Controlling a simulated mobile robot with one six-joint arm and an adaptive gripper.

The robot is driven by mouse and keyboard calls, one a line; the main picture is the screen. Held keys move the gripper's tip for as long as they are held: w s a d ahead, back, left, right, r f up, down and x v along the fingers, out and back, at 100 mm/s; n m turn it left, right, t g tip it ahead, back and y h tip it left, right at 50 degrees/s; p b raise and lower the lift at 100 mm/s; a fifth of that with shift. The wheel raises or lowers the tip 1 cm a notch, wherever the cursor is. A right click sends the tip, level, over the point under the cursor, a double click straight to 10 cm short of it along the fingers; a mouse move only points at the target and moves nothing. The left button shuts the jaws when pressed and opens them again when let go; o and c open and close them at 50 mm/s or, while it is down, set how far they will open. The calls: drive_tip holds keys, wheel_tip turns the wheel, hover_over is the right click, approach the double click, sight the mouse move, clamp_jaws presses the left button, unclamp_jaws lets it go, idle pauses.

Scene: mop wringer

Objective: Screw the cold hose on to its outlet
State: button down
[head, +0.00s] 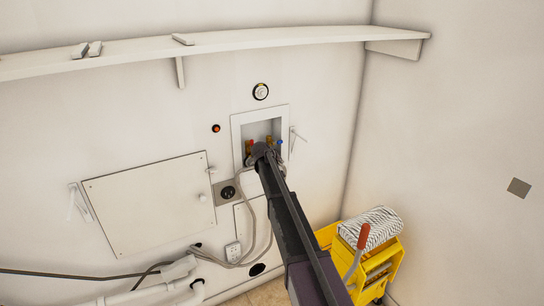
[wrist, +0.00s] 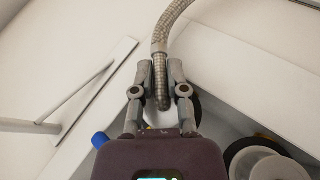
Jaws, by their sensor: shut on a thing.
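My gripper (wrist: 160,82) is shut on the ribbed metal end of a grey-brown braided hose (wrist: 170,25). The hose leaves the top of the wrist view; no colour mark on it shows. In the head view my gripper (head: 261,157) is at the front of a recessed outlet box (head: 236,135) in the wall. A blue knob (head: 280,142) sits at the box's right and a red-orange knob (head: 249,146) at its left. Brass fittings (head: 269,140) show between them. The blue knob also shows in the wrist view (wrist: 100,140). My arm hides the outlets' lower ends, so contact cannot be told.
Grey hoses (head: 243,258) hang below the box. A white bracket (head: 296,138) stands out right of it. A shelf (head: 240,40) runs above. A hinged panel (head: 150,200) is at left.

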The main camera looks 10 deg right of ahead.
drive_tip(key=c, duration=0.6)
unclamp_jaws()
drive_tip(key=shift+w, duration=0.15)
drive_tip(key=shift+o, duration=0.3)
